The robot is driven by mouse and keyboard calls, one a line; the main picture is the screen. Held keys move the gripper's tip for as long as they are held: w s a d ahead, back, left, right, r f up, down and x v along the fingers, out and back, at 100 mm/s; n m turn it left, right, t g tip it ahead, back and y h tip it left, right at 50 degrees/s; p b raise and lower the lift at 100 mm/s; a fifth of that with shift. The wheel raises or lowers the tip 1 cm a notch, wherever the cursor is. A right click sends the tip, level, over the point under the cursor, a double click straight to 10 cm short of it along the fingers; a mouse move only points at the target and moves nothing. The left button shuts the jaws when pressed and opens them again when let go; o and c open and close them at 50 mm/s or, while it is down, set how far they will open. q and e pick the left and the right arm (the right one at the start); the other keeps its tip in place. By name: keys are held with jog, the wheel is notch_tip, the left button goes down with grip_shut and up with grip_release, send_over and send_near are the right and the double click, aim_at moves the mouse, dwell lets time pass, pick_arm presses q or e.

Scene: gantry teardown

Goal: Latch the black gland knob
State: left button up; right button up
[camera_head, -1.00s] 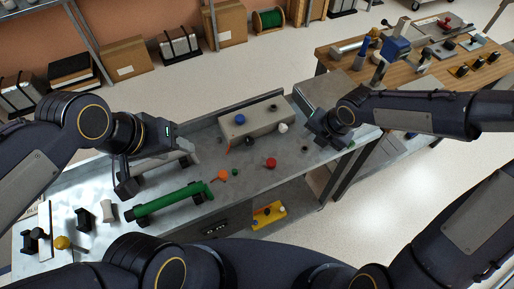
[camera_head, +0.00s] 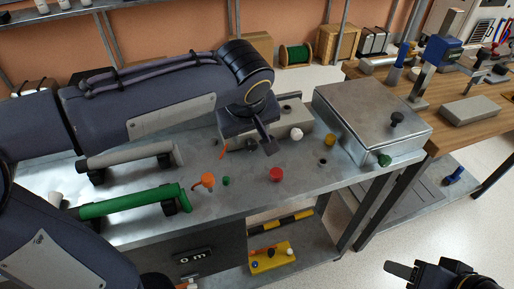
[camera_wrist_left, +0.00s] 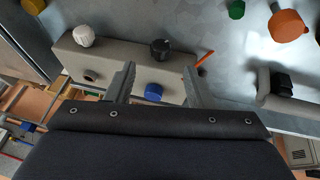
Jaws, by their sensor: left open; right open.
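The black gland knob (camera_wrist_left: 160,48) is on the grey box (camera_wrist_left: 110,62) in the left wrist view, between a white knob (camera_wrist_left: 83,36) and a thin orange-red lever (camera_wrist_left: 205,62). In the head view the black knob (camera_head: 251,144) is small and partly hidden by my left gripper (camera_head: 248,146). My left gripper (camera_wrist_left: 159,82) is open and empty above the box. Its fingers straddle a blue knob (camera_wrist_left: 153,92), and the black knob lies just beyond their tips; contact is not visible. My right gripper (camera_head: 425,275) is open and empty at the lower right, away from the bench.
A green-handled bar (camera_head: 130,204) and a grey bar (camera_head: 130,156) lie on the bench left. A metal case (camera_head: 365,110) stands to the right.

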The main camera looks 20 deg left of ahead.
aim_at(254, 142)
pick_arm(q)
jog(key=b+x, duration=0.1)
jog(key=x, duration=0.5)
jog(key=shift+w+a+f, duration=0.1)
jog(key=shift+w+f, duration=0.05)
jog(key=shift+f, duration=0.15)
jog(key=c, duration=1)
jog(key=p, duration=0.1)
jog(key=g+y+p, duration=0.1)
jog(key=y+p, duration=0.1)
jog(key=shift+w+d+r+m+g, duration=0.2)
jog(key=shift+d+r+m+g, duration=0.1)
jog(key=y+p, duration=0.1)
jog(key=g+y+p, duration=0.1)
jog(key=shift+w+d+f+m+y+p, duration=0.1)
jog(key=shift+d+f+m+y+p, duration=0.05)
jog(key=shift+m+y+p, duration=0.2)
jog(key=shift+f+g+y+p, duration=0.1)
jog(key=shift+g+y+p, duration=0.3)
jog(key=shift+p, duration=0.15)
